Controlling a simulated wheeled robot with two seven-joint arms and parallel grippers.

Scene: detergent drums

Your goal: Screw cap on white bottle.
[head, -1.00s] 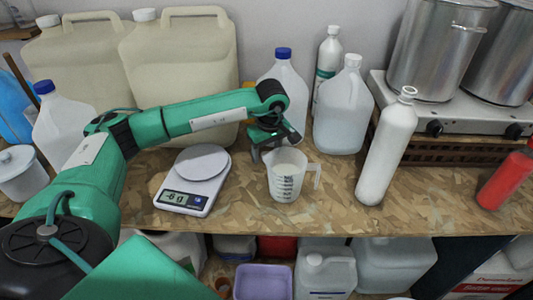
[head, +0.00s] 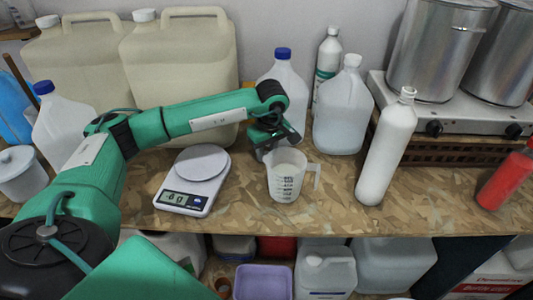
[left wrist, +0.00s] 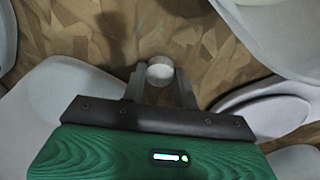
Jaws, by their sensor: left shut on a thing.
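The white bottle (head: 386,152) is tall and slim and stands at the right of the bench, leaning in the picture. Its narrow neck at the top shows no cap. My left gripper (left wrist: 160,78) is shut on a small round white cap (left wrist: 160,66), seen between its two fingers in the left wrist view. In the head view my left gripper (head: 264,150) is low behind the measuring cup, in front of the blue-capped jug, well left of the white bottle. The cap is hidden there. My right gripper is not in view.
A measuring cup (head: 287,177) with white liquid stands close to my left gripper. A scale (head: 194,180) is left of it. A white-capped jug (head: 342,112) stands behind. A hot plate (head: 465,118) with steel pots and a red bottle (head: 507,180) are at right.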

